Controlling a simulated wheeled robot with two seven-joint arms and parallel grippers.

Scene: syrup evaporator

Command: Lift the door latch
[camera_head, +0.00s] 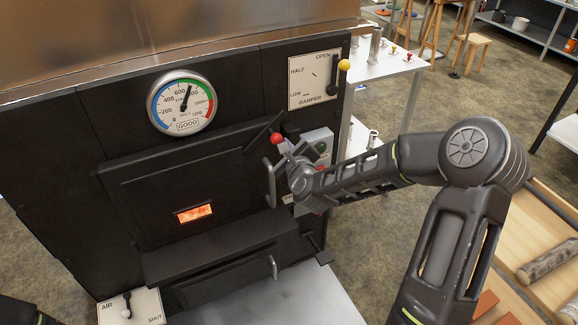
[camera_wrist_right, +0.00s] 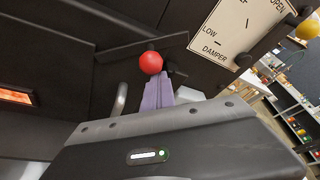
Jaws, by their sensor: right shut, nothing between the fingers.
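The black firebox door (camera_head: 185,185) is closed, with a small glowing window. The door latch is a dark bar (camera_head: 262,130) with a red ball knob (camera_head: 277,139), slanting up to the right across the door's right edge. In the right wrist view the latch bar (camera_wrist_right: 125,51) and red knob (camera_wrist_right: 150,63) are close ahead. My right gripper (camera_head: 285,147) is shut and empty, its pale purple fingertips (camera_wrist_right: 158,82) just below the knob. I cannot tell whether they touch it. My left gripper is not in view.
A grey door handle (camera_head: 270,182) stands out just left of my right gripper. A grey switch box (camera_head: 318,146) is close on its right. The damper plate (camera_head: 314,79) with a yellow-knobbed lever (camera_head: 344,65) is above. A round gauge (camera_head: 181,102) sits above the door.

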